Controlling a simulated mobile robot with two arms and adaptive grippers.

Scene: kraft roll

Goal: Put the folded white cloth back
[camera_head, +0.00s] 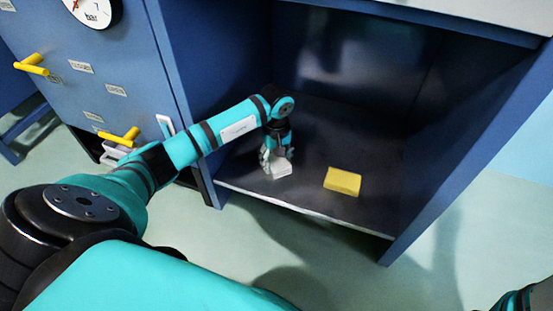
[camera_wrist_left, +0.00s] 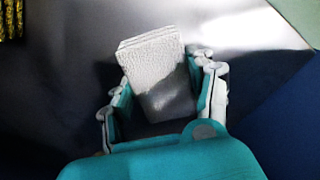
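The folded white cloth (camera_head: 281,170) is a small, flat stack of layers near the front of the dark lower shelf (camera_head: 315,195). In the left wrist view the cloth (camera_wrist_left: 152,62) lies between the two fingers, slightly turned, its near part in shadow. My left gripper (camera_head: 275,158) points down over the cloth from above. The fingers of the left gripper (camera_wrist_left: 160,80) stand on either side of it, very close to its edges. Whether they press on it cannot be told. My right gripper is out of view; only a bit of my right arm shows at the lower right.
The blue cabinet's side walls and top edge frame the opening. Left of it is a blue panel with yellow handles (camera_head: 119,137) and a gauge (camera_head: 93,10). The shelf's back and right are clear.

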